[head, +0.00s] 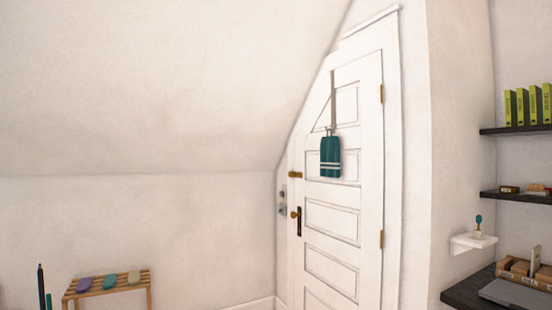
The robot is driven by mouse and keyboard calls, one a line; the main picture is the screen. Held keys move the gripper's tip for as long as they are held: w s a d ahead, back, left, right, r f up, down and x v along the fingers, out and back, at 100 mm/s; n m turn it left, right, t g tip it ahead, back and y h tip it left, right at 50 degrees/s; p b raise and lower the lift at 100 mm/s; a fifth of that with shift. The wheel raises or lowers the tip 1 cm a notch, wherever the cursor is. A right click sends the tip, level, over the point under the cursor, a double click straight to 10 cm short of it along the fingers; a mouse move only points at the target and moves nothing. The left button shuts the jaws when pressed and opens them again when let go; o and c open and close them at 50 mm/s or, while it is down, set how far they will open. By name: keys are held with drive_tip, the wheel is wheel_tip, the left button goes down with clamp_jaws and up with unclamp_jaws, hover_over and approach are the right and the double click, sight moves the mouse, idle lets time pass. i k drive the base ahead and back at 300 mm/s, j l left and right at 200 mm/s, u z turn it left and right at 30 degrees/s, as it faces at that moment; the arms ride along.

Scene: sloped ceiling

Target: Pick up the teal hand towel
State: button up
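The teal hand towel (330,157) has pale stripes near its lower edge. It hangs from a hook on a strap over the white panelled door (331,220), at the upper middle of the door in the head view. Nothing covers it. My gripper is not in view.
A slatted wooden stand (106,284) with a purple, a green and a pale item is at lower left. At right are dark shelves (516,195) with yellow-green books (527,106), a small white wall shelf (473,242) and a dark desk (456,296). The sloped ceiling (170,85) comes down beside the door.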

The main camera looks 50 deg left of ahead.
sight(330, 153)
drive_tip(key=u, duration=1.3)
drive_tip(key=i+j+u, duration=0.1)
drive_tip(key=i, duration=0.65)
drive_tip(key=i+j+u, duration=0.1)
drive_tip(key=i+j, duration=0.15)
drive_tip(key=i, duration=0.5)
drive_tip(key=i+j+u, duration=0.1)
drive_tip(key=i, duration=0.65)
